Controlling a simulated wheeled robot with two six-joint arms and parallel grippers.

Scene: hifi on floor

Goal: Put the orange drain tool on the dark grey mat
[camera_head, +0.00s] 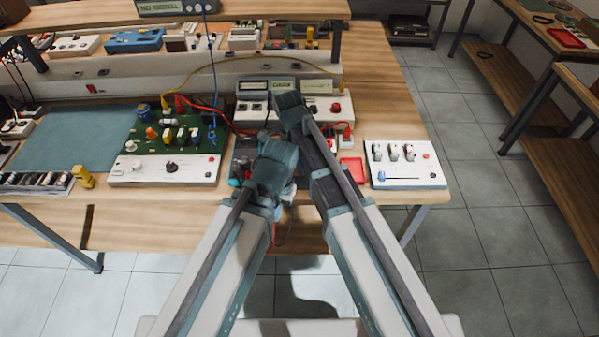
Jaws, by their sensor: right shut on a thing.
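My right gripper (289,104) is over the middle of the workbench, in front of a white instrument with small displays. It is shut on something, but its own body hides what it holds. My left gripper (278,152) is lower and nearer, beside the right forearm; its fingers do not show clearly. I cannot make out an orange drain tool anywhere. A flat grey-blue mat (75,140) lies at the left of the bench. A dark panel (243,150) lies partly hidden behind my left gripper, and I cannot tell whether it is a mat.
A green circuit board (170,135) with knobs and wires stands left of my grippers. A white switch box (404,164) and a red tray (352,170) are to the right. A shelf with instruments runs along the back. The bench's right end (395,110) is mostly clear.

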